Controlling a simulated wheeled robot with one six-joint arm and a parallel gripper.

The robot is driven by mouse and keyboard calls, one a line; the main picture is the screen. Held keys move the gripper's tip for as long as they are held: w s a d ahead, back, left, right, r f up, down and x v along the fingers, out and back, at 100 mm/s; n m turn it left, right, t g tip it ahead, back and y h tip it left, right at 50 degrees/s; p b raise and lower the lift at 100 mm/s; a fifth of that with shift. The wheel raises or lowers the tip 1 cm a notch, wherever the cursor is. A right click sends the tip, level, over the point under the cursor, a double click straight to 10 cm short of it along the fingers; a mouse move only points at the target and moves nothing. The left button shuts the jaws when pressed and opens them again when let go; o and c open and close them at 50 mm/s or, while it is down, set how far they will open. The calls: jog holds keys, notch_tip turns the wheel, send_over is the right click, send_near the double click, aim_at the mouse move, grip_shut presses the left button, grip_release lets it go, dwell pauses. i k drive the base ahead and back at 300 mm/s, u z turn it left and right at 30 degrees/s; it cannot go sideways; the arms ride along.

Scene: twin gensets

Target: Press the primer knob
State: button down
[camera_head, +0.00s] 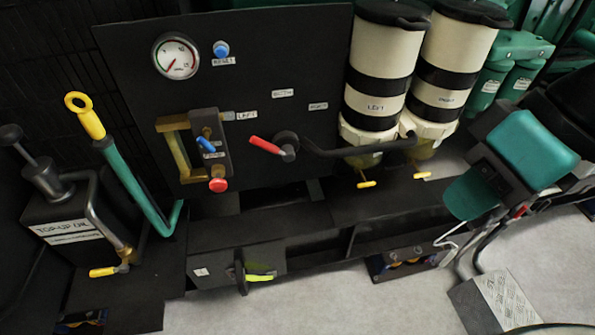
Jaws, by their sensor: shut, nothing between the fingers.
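A red round knob (218,185) sits at the foot of a dark block with a brass bracket (178,150), low on the black panel (120,60). No readable label shows which of these is the primer knob.
A red-handled lever (265,146) and two cream filter canisters (383,65) (450,62) stand to the right. A yellow-topped green lever (127,170) and a top-up can (75,230) are at left. The grey floor (330,305) is clear in front.

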aim_at(218, 184)
jog(key=z, duration=0.25)
jog(key=k, duration=1.2)
jog(key=u, duration=1.5)
jog(key=i, duration=0.5)
jog(key=z, duration=0.05)
